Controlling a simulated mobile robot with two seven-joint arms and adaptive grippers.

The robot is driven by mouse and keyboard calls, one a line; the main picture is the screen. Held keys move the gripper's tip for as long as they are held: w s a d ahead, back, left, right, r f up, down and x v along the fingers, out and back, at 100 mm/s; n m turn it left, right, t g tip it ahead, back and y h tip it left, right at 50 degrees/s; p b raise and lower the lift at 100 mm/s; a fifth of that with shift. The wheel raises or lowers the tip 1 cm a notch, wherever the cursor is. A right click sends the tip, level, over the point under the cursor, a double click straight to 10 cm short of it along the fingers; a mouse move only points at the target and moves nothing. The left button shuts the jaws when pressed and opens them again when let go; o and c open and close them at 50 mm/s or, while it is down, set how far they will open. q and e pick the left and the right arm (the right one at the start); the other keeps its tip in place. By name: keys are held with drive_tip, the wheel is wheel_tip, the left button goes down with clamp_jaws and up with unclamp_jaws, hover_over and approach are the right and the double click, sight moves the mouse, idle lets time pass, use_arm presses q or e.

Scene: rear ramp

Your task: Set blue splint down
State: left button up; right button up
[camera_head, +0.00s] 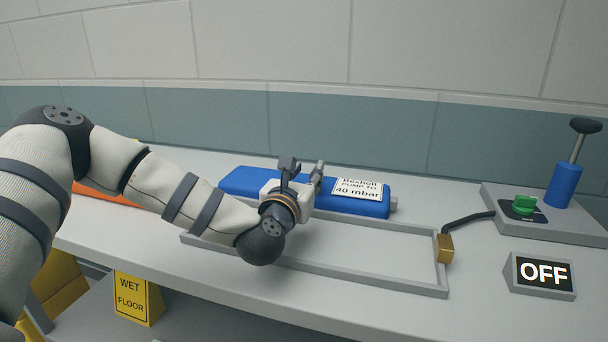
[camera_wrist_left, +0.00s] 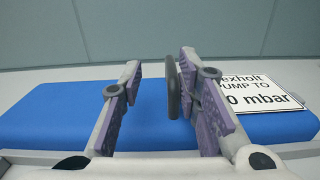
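The blue splint (camera_head: 240,181) is a long flat blue block with a white label reading "PUMP TO 40 mbar" (camera_head: 358,189). It lies lengthwise on the bench, along the back rail of a grey rectangular frame (camera_head: 350,280). I cannot tell whether it overlaps that rail. My left gripper (camera_head: 303,170) is over the splint's middle. In the left wrist view its fingers (camera_wrist_left: 157,105) are apart, with the blue splint (camera_wrist_left: 50,115) behind them. A dark upright handle (camera_wrist_left: 173,86) stands between them, close to the right finger; contact is unclear. My right gripper is out of view.
A brass block (camera_head: 444,248) with a black hose sits at the frame's right end. A pump base (camera_head: 555,218) with a green knob and an "OFF" sign (camera_head: 541,274) stand at right. A yellow wet-floor sign (camera_head: 137,299) is below the bench. The frame's interior right part is clear.

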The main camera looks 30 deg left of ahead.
use_arm(q)
drive_tip(key=shift+s+f, duration=0.1)
drive_tip(key=shift+a, duration=0.1)
drive_tip(key=o, duration=1.7)
drive_tip(key=v, duration=1.1)
drive_tip(key=shift+s, duration=0.4)
